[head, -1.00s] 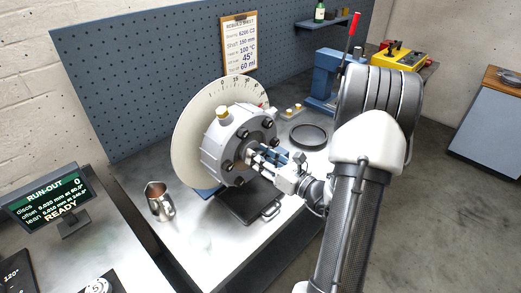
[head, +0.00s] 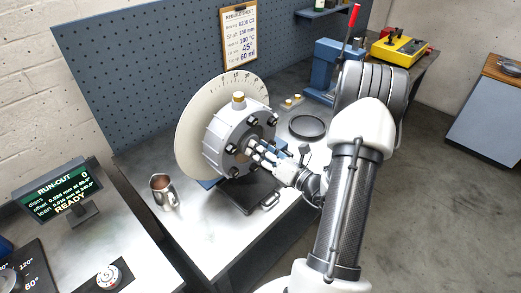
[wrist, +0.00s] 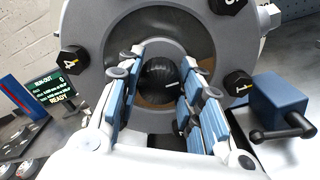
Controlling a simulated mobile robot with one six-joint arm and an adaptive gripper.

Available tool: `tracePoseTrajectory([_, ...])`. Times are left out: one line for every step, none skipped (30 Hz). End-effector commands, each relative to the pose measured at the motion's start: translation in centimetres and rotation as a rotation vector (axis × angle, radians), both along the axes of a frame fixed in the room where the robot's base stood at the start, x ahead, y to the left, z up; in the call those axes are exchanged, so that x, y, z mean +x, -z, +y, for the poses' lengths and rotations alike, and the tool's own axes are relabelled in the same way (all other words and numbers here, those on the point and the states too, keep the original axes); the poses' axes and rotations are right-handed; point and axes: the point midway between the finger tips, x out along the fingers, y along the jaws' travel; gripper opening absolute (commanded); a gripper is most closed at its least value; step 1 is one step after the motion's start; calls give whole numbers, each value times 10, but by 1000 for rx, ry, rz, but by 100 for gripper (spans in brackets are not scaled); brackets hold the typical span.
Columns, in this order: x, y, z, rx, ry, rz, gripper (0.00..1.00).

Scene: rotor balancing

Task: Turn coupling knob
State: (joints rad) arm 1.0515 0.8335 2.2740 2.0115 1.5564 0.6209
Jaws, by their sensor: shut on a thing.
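A round grey housing (head: 215,150) with black bolts and a brass-coloured cap (head: 238,97) on top sits before a pale graduated disc (head: 192,125) on the bench. My gripper (head: 262,153) reaches its front face from the right. In the wrist view, a dark round coupling knob (wrist: 158,78) sits at the housing's centre, between the blue-padded fingers of my gripper (wrist: 157,88). The fingers are shut on the knob. A numbered bolt (wrist: 71,61) shows on the housing's face. The knob is mostly hidden by my fingers in the head view.
A metal jug (head: 163,191) stands on the bench at left. A black tray (head: 247,197) lies below the housing, and a dark ring (head: 307,126) lies to its right. A blue press (head: 323,70) stands behind. A run-out display (head: 58,192) reads READY.

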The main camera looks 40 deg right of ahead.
Motion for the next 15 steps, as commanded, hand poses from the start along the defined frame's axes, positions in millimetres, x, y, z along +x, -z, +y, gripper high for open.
tracePoseTrajectory([0, 0, 0, 1, 0, 0, 10])
tracePoseTrajectory([0, 0, 0, 0, 0, 0, 10])
tracePoseTrajectory([0, 0, 0, 0, 0, 0, 10])
tracePoseTrajectory([0, 0, 0, 0, 0, 0, 10])
tracePoseTrajectory([0, 0, 0, 0, 0, 0, 34])
tracePoseTrajectory([0, 0, 0, 0, -1, 1, 37])
tracePoseTrajectory([0, 0, 0, 0, -1, 1, 39])
tracePoseTrajectory([0, 0, 0, 0, -1, 1, 41])
tracePoseTrajectory([0, 0, 0, 0, 0, 0, 44])
tracePoseTrajectory([0, 0, 0, 0, 0, 0, 46])
tracePoseTrajectory([0, 0, 0, 0, 0, 0, 48])
tracePoseTrajectory([0, 0, 0, 0, 0, 0, 50])
tracePoseTrajectory([0, 0, 0, -1, 0, 0, 52])
tracePoseTrajectory([0, 0, 0, -1, 0, 0, 54])
tracePoseTrajectory([0, 0, 0, -1, 0, 0, 54])
